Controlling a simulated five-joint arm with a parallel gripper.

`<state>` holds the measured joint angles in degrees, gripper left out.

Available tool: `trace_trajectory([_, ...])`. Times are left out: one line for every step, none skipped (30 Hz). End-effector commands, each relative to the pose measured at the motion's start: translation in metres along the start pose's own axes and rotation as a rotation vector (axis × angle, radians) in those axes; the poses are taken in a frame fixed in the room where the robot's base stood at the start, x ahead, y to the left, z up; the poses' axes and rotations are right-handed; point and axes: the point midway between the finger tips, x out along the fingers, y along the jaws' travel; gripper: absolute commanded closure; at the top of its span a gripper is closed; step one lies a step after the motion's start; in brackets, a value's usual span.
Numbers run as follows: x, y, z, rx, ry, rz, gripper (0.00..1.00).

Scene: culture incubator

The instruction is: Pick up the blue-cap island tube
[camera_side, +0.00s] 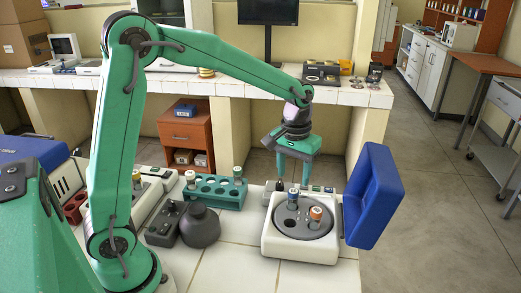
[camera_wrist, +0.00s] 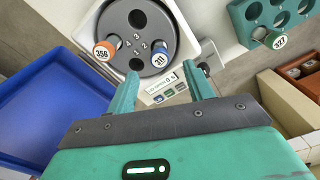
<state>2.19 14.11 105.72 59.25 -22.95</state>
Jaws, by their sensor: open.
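A blue-capped tube (camera_side: 292,194) stands in the round grey rotor of a white device. It also shows in the wrist view (camera_wrist: 160,63), marked 311, just beyond and between my fingertips. An orange-capped tube (camera_side: 316,214) stands in the same rotor; in the wrist view it is marked 356 (camera_wrist: 102,51). My gripper (camera_side: 292,180) is above the device's back edge, behind the blue-capped tube in the side view. Its two fingers (camera_wrist: 163,78) are apart, with no tube between them.
The white device (camera_side: 290,248) has an open blue lid (camera_side: 375,190) on its right. A teal rack (camera_side: 222,203) with tubes, including a green-capped one (camera_wrist: 275,39), stands left of it in the side view. A dark grey rounded object (camera_side: 200,228) sits in front of the rack.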

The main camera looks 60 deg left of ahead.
Motion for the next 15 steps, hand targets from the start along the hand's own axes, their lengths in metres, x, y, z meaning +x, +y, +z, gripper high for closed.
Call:
trace_trajectory([0.004,0.001,-0.002,-0.005,-0.008,-0.003,0.48])
trace_trajectory([0.005,0.002,-0.003,-0.007,-0.01,-0.004,0.48])
trace_trajectory([0.006,0.002,-0.004,-0.01,-0.013,-0.005,0.48])
trace_trajectory([0.007,0.003,-0.005,-0.012,-0.014,-0.006,0.48])
trace_trajectory([0.008,0.003,-0.005,-0.013,-0.015,-0.007,0.48])
trace_trajectory([0.008,0.003,-0.005,-0.013,-0.016,-0.007,0.48])
trace_trajectory([0.008,0.003,-0.005,-0.014,-0.016,-0.007,0.48])
trace_trajectory([0.008,0.003,-0.005,-0.014,-0.016,-0.007,0.48])
trace_trajectory([0.008,0.003,-0.005,-0.013,-0.016,-0.007,0.48])
trace_trajectory([0.009,0.003,-0.005,-0.013,-0.016,-0.007,0.48])
trace_trajectory([0.01,0.003,-0.005,-0.013,-0.016,-0.007,0.48])
trace_trajectory([0.012,0.003,-0.005,-0.013,-0.016,-0.007,0.48])
trace_trajectory([0.015,0.003,-0.005,-0.013,-0.017,-0.007,0.48])
trace_trajectory([0.017,0.003,-0.005,-0.013,-0.018,-0.008,0.48])
trace_trajectory([0.02,0.003,-0.004,-0.013,-0.018,-0.008,0.48])
